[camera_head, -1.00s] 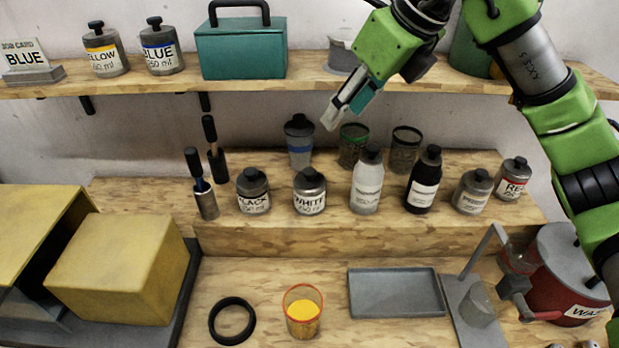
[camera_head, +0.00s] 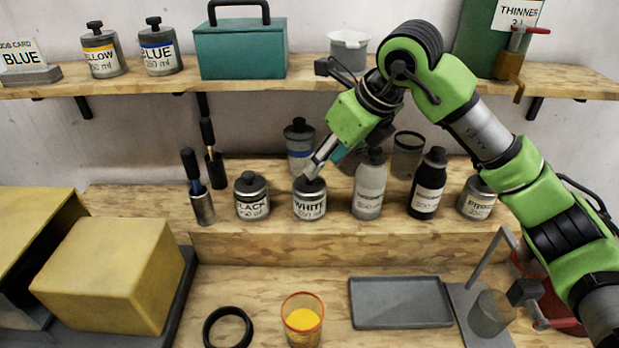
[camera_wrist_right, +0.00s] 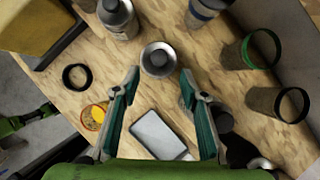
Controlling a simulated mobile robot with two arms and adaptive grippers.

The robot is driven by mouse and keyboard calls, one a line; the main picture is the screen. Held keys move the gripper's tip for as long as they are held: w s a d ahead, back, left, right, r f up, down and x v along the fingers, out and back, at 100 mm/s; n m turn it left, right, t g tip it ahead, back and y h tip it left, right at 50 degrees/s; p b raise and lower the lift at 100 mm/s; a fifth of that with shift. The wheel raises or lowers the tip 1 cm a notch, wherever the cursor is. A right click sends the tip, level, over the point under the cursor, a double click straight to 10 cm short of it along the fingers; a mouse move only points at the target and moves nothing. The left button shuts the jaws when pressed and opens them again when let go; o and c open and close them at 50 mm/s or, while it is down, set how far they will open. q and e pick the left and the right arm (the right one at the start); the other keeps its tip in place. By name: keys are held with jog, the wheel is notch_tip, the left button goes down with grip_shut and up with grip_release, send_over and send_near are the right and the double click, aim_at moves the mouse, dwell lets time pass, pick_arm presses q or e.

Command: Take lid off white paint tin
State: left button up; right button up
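The white paint tin (camera_head: 310,206) is a grey tin labelled WHITE, standing upright on the middle step. Its dark knobbed lid (camera_head: 309,184) is on it. My right gripper (camera_head: 313,168) reaches down from the upper right, fingertips at or just above the lid; contact cannot be told. In the right wrist view my right gripper (camera_wrist_right: 158,78) is open, its two fingers apart, with the tin's lid (camera_wrist_right: 158,59) just beyond and between the tips. My left gripper does not show in the head view; a green and black arm part shows at the wrist view's left edge.
The black tin (camera_head: 252,196) stands left of the white tin, a grey bottle (camera_head: 369,190) close on its right. A blue-banded container (camera_head: 299,147) is behind. Below are a black ring (camera_head: 228,328), an orange-filled cup (camera_head: 302,320) and an empty grey tray (camera_head: 400,303).

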jog(key=p+x, duration=0.1)
jog(key=x, duration=0.1)
jog(key=p+x, duration=0.2)
jog(key=x, duration=0.1)
jog(key=shift+w+a+r, duration=0.1)
jog(key=shift+w+a, duration=0.15)
jog(key=shift+a, duration=0.15)
jog(key=shift+w+f, duration=0.1)
jog(key=shift+f, duration=0.15)
jog(key=c, duration=1)
